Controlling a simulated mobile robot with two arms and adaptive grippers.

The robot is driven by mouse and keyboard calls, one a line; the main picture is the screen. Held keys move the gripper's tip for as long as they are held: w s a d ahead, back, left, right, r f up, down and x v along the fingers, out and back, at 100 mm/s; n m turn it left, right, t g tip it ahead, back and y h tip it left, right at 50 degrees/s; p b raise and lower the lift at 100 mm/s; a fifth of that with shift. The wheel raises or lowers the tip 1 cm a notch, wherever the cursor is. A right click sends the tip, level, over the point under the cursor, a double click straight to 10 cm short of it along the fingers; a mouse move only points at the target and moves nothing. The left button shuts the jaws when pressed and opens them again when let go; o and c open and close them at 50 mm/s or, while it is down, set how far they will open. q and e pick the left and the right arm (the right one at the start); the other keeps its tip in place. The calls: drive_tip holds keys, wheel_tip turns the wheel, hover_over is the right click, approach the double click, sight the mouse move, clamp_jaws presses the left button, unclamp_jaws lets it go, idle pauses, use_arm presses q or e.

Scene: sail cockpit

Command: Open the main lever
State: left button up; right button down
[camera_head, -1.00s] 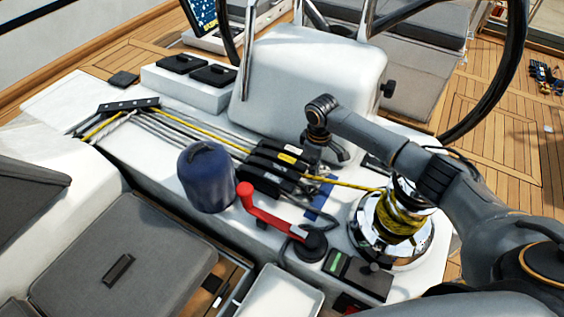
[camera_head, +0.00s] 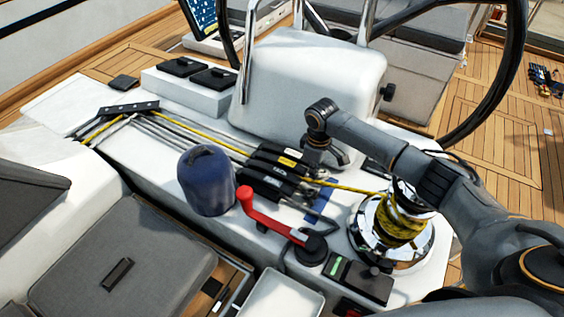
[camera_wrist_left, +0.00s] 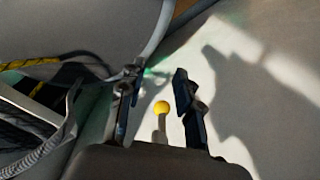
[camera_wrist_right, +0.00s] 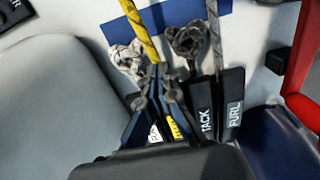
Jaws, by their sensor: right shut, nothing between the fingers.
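A bank of black clutch levers (camera_head: 275,172) sits on the white console, with ropes running through it. One lever has a yellow label (camera_head: 288,162), and a yellow rope leaves the bank toward the winch. In the right wrist view, a yellow label (camera_wrist_right: 174,129) shows partly behind my fingers, its text unreadable. The levers marked TACK (camera_wrist_right: 206,112) and FURL (camera_wrist_right: 232,105) lie to its right. My right gripper (camera_wrist_right: 161,72) is shut and empty above the yellow-labelled lever; contact cannot be judged. My left gripper (camera_wrist_left: 153,82) is open and empty, away from the bank.
A chrome winch (camera_head: 395,225) wrapped with yellow rope stands right of the bank. A blue-covered drum (camera_head: 206,182) and a red handle (camera_head: 272,222) stand in front. The white pedestal (camera_head: 310,85) rises behind. A yellow knob (camera_wrist_left: 162,107) shows between my left fingers.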

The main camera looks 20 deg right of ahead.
drive_tip(key=shift+f, duration=0.4)
drive_tip(key=shift+f, duration=0.25)
drive_tip(key=shift+w+a+b, duration=0.4)
drive_tip(key=shift+w+a, duration=0.05)
drive_tip(key=shift+w, duration=0.1)
idle(0.7)
drive_tip(key=shift+r, duration=0.1)
drive_tip(key=shift+w+a+r+p, duration=0.1)
drive_tip(key=shift+r+p, duration=0.4)
drive_tip(key=shift+r, duration=0.05)
drive_tip(key=shift+w+a+r+p, duration=0.1)
drive_tip(key=shift+r+p, duration=0.4)
drive_tip(key=shift+r, duration=0.1)
